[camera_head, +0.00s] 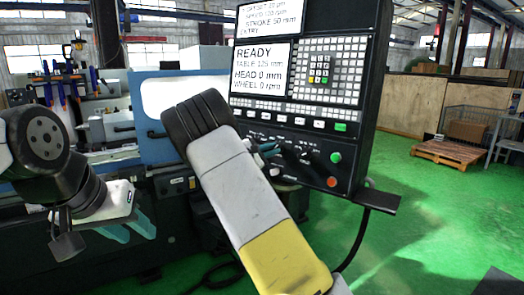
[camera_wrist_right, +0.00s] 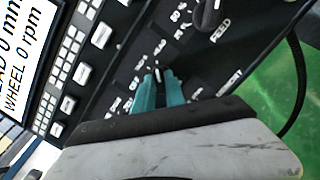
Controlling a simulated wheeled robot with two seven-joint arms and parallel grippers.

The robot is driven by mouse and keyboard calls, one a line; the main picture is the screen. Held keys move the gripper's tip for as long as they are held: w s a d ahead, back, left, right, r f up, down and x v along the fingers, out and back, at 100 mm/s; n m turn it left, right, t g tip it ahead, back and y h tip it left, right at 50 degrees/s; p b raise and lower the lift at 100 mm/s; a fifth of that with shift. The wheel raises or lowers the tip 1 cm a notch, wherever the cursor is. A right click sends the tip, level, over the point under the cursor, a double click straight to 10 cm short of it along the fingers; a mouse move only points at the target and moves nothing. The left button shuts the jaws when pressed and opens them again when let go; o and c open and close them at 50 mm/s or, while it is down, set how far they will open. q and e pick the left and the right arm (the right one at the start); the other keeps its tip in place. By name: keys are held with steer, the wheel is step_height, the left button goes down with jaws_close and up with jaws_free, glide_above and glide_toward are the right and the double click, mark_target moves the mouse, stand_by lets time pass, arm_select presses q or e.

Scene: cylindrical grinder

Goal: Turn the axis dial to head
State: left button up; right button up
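The axis dial (camera_wrist_right: 158,73) is probably the small dark knob with a white mark between my right fingertips in the right wrist view; its label is not readable. My right gripper (camera_wrist_right: 158,82) has two teal fingers close together with a narrow gap, one on each side of that mark. Whether they press on the knob, I cannot tell. In the head view my right gripper (camera_head: 268,150) is at the lower left of the control panel (camera_head: 372,70), partly behind my forearm. My left gripper (camera_head: 130,229) is open and empty, low on the left, away from the panel.
The screen (camera_head: 259,68) reads READY, TABLE 125 mm, HEAD 0 mm, WHEEL 0 rpm. A feed knob (camera_wrist_right: 208,15) is near my right fingers.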

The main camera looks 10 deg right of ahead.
steer(key=o, duration=0.4)
steer(key=v, duration=0.8)
